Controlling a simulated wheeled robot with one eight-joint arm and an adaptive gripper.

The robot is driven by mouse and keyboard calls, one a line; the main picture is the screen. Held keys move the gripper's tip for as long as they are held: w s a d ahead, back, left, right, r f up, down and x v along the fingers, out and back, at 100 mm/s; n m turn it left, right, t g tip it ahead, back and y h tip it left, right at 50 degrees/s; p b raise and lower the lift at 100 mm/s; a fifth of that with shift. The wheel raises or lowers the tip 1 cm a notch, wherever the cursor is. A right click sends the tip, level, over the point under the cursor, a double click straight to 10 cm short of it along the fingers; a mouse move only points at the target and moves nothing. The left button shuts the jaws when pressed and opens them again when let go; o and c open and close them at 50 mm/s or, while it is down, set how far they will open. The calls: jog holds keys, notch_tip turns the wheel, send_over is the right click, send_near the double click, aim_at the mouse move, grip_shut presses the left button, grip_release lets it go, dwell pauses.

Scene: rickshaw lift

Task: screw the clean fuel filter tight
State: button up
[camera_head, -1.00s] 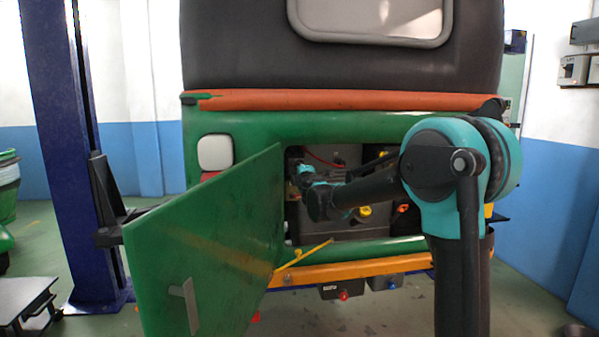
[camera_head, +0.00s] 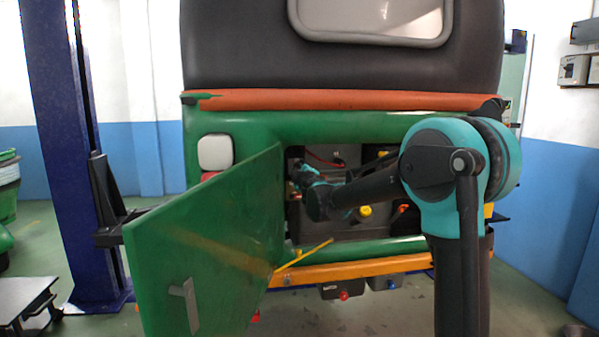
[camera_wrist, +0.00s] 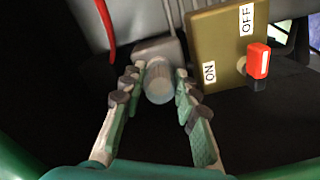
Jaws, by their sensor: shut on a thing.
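The fuel filter (camera_wrist: 158,83) is a grey cylinder under a grey housing (camera_wrist: 155,47) in the wrist view. My gripper (camera_wrist: 157,85) has one finger on each side of it, and the fingertips are closed around it. The filter looks upright against the housing, and I cannot tell how tightly it sits. In the head view my arm reaches into the open rear compartment of the green rickshaw (camera_head: 330,130). The filter and fingertips are too small or hidden there to make out.
A tan plate (camera_wrist: 222,45) marked ON and OFF with a red lever (camera_wrist: 258,62) stands right of the filter. A red hose (camera_wrist: 105,28) hangs on the left. The open green door (camera_head: 210,240) stands left of the compartment, and a yellow cap (camera_head: 365,211) shows inside it.

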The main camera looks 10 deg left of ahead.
jog(key=shift+w+r+m, duration=0.1)
jog(key=shift+m, duration=2.3)
jog(key=o, duration=0.6)
jog(key=shift+m, duration=0.4)
jog(key=o, duration=0.5)
jog(key=shift+o, duration=0.2)
jog(key=shift+c, duration=0.7)
jog(key=v, duration=0.8)
